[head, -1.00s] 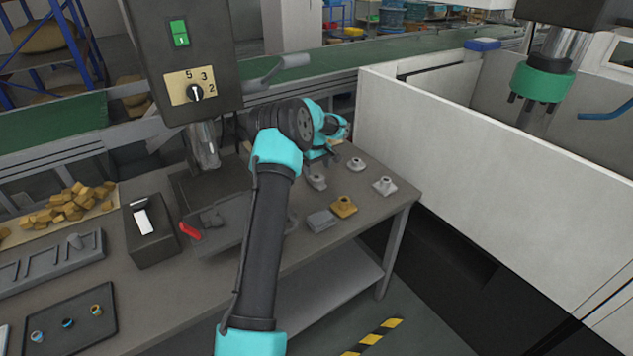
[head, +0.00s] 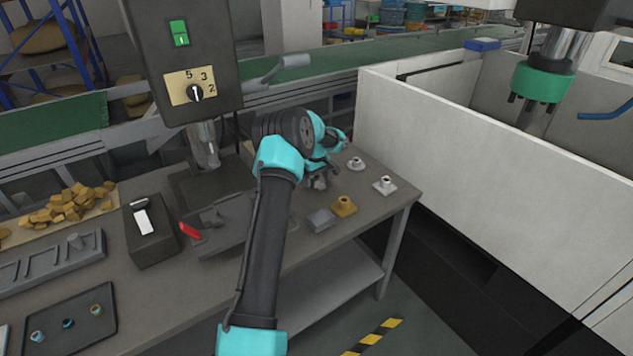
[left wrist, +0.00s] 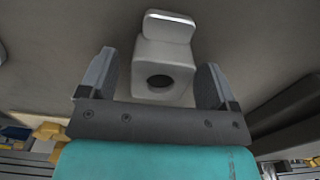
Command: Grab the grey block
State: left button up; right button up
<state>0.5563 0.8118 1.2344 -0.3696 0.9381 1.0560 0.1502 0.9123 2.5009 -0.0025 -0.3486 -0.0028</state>
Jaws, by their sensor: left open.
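A grey block (head: 320,220) lies on the bench beside a brass-coloured flanged part (head: 344,206), near the front edge. My left gripper (head: 318,181) is low over the bench, just behind the block in the head view. In the left wrist view my left gripper (left wrist: 155,80) is open. A light grey piece with a dark round hole (left wrist: 162,72) stands between its fingers, with visible gaps on both sides. I cannot tell for sure which bench part this piece is. My right gripper is not in view.
Two grey flanged parts (head: 356,163) (head: 384,185) stand to the right on the bench. A machine column (head: 185,60) and a vise with a red handle (head: 190,231) are to the left. A white enclosure wall (head: 480,170) rises beyond the bench's right end.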

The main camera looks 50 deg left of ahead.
aim_at(316, 177)
pick_arm(q)
jog(key=c, duration=1.1)
jog(key=shift+c, duration=0.2)
jog(key=shift+r, duration=1.75)
jog(key=s+d, duration=0.3)
jog(key=d, duration=0.1)
jog(key=s+d+r, duration=0.1)
jog(key=s+d, duration=0.6)
jog(key=d, duration=0.1)
jog(key=shift+s+r, duration=0.25)
jog(key=shift+s, duration=0.05)
